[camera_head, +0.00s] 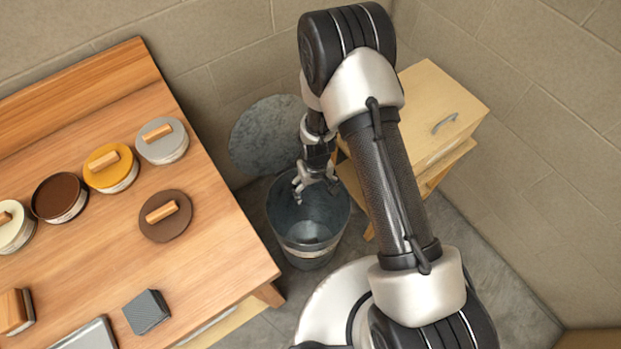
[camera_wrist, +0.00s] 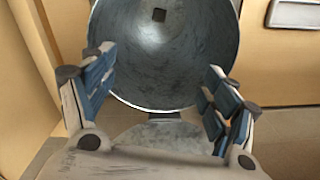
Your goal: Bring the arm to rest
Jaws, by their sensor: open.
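My arm reaches across the head view, and my gripper (camera_head: 316,190) hangs over the mouth of a grey metal bin (camera_head: 310,255). In the wrist view my gripper (camera_wrist: 160,88) is open, with its two fingers wide apart and nothing between them.
A wooden workbench (camera_head: 215,250) at left bears several round lidded tins, a loose brown lid (camera_head: 165,216) and a dark grey block (camera_head: 146,311). The bin's round lid (camera_head: 262,135) stands open behind it. A wooden cabinet (camera_head: 440,95) is at right, close to my arm.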

